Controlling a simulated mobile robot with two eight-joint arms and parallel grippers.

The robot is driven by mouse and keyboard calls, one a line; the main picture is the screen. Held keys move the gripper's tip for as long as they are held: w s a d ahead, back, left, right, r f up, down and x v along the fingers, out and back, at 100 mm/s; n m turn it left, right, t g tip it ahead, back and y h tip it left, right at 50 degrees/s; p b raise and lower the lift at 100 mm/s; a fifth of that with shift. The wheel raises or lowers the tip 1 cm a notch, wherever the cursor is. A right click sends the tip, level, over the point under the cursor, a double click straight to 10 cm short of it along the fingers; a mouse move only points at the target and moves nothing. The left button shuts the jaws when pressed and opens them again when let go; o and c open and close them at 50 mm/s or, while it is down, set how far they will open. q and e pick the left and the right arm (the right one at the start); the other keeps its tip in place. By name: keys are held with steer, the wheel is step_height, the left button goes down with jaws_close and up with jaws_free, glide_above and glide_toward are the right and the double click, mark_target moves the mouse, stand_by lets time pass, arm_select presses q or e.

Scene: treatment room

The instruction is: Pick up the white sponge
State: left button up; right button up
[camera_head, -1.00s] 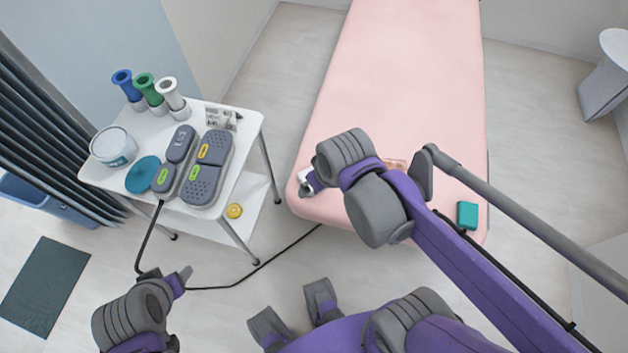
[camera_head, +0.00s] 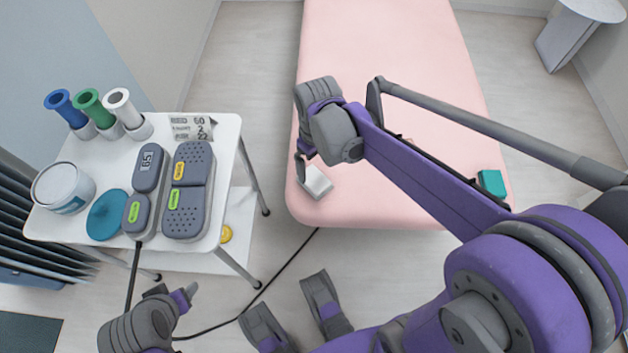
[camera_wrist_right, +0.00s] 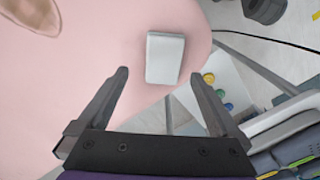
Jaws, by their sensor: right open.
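The white sponge (camera_head: 315,182) lies on the near left corner of the pink treatment bed (camera_head: 400,70). It is a small white block and shows whole in the right wrist view (camera_wrist_right: 165,58). My right gripper (camera_head: 304,164) is above the bed, just beside the sponge in the head view. In the wrist view its two fingers (camera_wrist_right: 159,76) are spread apart with nothing between them, and the sponge lies beyond the tips. My left gripper (camera_head: 176,296) is low at the bottom left, away from the bed; its finger gap is unclear.
A white trolley (camera_head: 225,135) at left holds blue, green and white tubes, a tub (camera_head: 64,188), a teal disc (camera_head: 107,215) and grey devices (camera_head: 188,190). A teal block (camera_head: 491,183) lies on the bed's right side. A black cable (camera_head: 285,265) crosses the floor.

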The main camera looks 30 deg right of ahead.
mark_target(315, 179)
steer(key=f, duration=0.2)
steer(key=f+b, duration=0.2)
steer(key=f, duration=0.1)
steer(key=shift+a+f, duration=0.3)
steer(key=shift+f, duration=0.05)
steer(key=shift+r, duration=0.1)
steer(key=c, duration=1.4)
step_height(315, 179, up, 10)
steer(key=p, duration=0.3)
steer(key=shift+c, duration=0.2)
steer(key=o, duration=0.8)
steer(key=c, duration=0.4)
steer(key=shift+c, duration=0.4)
